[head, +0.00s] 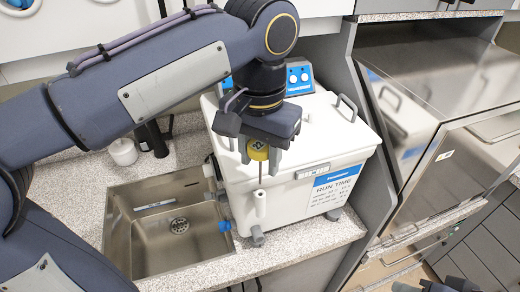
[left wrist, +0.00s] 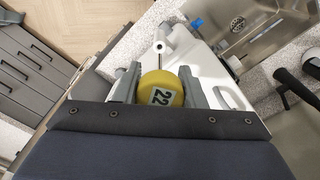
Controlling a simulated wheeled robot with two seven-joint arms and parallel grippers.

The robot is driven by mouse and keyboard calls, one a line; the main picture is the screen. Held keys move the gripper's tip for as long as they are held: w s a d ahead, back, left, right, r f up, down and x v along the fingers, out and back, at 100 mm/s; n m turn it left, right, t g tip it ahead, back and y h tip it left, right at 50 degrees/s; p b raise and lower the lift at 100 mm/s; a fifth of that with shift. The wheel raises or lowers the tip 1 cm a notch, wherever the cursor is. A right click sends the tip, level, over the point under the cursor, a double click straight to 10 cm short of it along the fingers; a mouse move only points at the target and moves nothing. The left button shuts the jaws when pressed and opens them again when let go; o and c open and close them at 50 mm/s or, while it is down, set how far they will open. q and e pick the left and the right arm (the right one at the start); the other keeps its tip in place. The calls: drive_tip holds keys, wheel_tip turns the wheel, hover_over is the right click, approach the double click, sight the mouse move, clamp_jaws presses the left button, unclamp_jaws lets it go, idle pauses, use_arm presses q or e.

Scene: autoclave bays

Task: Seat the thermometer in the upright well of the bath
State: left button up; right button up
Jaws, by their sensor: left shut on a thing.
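The thermometer has a yellow round head (head: 258,151) and a thin stem pointing down. My left gripper (head: 259,157) is shut on that head, which shows the number 22 in the left wrist view (left wrist: 160,90). The bath (head: 300,150) is a white box on the counter. Its upright well (head: 260,204) is a short white tube on the front side, also in the left wrist view (left wrist: 168,34). In the head view the stem's lower end shows just above the well. I cannot tell whether the tip is in the opening. Only dark parts at the bottom right edge may be my right gripper.
A steel sink (head: 155,240) with a blue-ended fitting (head: 224,226) lies left of the bath. A white cup (head: 123,151) stands behind the sink. A large steel autoclave (head: 440,110) stands close on the right. A handle (head: 346,106) rises from the bath lid.

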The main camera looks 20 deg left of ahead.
sight(260, 179)
use_arm(q)
drive_tip(key=shift+f+b, duration=0.4)
drive_tip(key=shift+f, duration=0.55)
drive_tip(key=shift+p, duration=0.7)
idle(0.9)
drive_tip(key=shift+f+b, duration=1.6)
drive_tip(key=shift+f, duration=0.55)
drive_tip(key=shift+r, duration=0.15)
drive_tip(key=shift+r+p, duration=1.8)
drive_tip(key=shift+p, duration=0.2)
drive_tip(key=shift+p, duration=0.5)
idle(0.7)
